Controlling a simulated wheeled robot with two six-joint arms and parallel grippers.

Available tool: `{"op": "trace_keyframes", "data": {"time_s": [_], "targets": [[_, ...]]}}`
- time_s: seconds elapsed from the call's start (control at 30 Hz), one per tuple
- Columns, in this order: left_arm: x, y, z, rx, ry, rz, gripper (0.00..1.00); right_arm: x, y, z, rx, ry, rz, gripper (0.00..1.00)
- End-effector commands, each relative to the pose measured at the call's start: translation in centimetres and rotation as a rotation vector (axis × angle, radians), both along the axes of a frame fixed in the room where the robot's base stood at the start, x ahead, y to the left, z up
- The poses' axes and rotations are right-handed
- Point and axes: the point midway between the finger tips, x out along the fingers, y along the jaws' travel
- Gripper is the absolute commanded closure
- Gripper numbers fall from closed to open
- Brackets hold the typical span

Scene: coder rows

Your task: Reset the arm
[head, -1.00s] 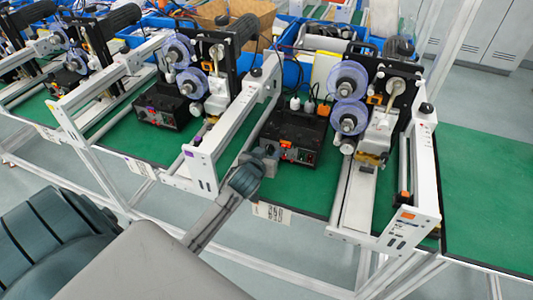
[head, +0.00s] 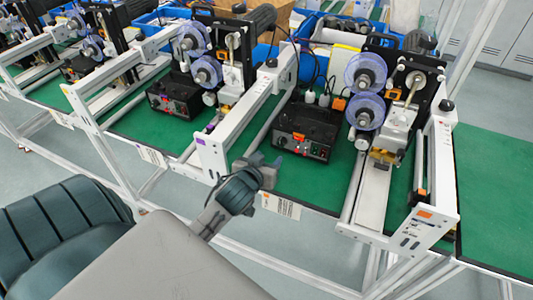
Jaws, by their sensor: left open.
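My left gripper (head: 267,172) is at the middle of the head view, at the front edge of the green bench top. It is open, with no object seen between its fingers. It is in front of a black control box (head: 306,131) with a small panel of buttons and a display. The fingers appear near the box's front, apart from it as far as I can tell. My right gripper is not in view.
A coder machine (head: 385,110) with purple reels and a white frame (head: 434,180) stands right of the box. Similar machines stand to the left. Blue bins (head: 275,55) are behind. The green bench top (head: 490,190) is bare at far right.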

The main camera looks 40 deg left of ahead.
Motion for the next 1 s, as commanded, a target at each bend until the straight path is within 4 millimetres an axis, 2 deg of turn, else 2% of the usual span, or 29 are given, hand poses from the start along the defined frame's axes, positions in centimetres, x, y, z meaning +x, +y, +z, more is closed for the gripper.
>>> {"op": "trace_keyframes", "data": {"time_s": [0.5,0.6,0.67,0.8,1.0], "targets": [[-0.1,0.0,0.0,0.000,0.001,0.000,0.52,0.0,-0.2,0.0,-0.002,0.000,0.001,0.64],[-0.8,-0.2,-0.6,0.004,0.035,-0.001,0.52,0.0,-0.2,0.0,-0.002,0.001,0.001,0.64],[-2.1,-0.5,-1.8,0.009,0.096,-0.005,0.52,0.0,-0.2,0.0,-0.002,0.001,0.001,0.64],[-7.2,-1.9,-5.2,0.032,0.321,-0.044,0.52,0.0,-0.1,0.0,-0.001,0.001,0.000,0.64],[-14.2,-4.1,-8.4,0.054,0.601,-0.144,0.52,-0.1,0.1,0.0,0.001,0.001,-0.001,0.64]]}}
